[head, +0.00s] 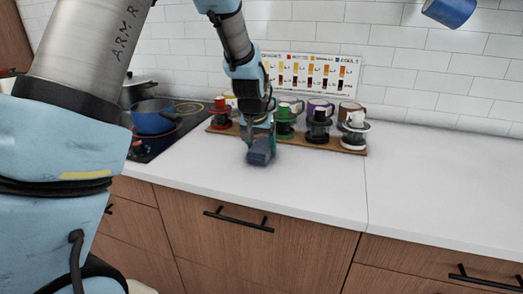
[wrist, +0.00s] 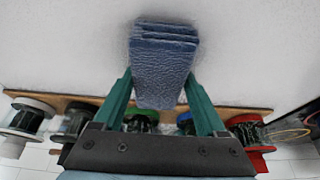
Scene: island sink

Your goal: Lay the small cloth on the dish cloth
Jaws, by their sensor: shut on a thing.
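A dark blue folded cloth, which I take to be the small cloth (head: 260,154), is at my gripper (head: 263,142), over the white counter. In the wrist view the same cloth (wrist: 165,45) shows stacked folds at its far end. The green fingers of my gripper (wrist: 159,78) stand on either side of it, shut on it. I cannot tell whether its underside touches the counter. I make out no separate dish cloth in either view.
Behind my gripper a wooden board (head: 334,145) carries several coloured drip cups and mugs along the wall. A blue pot (head: 153,117) stands on the hob at left. The white counter (head: 320,185) is clear in front and to the right.

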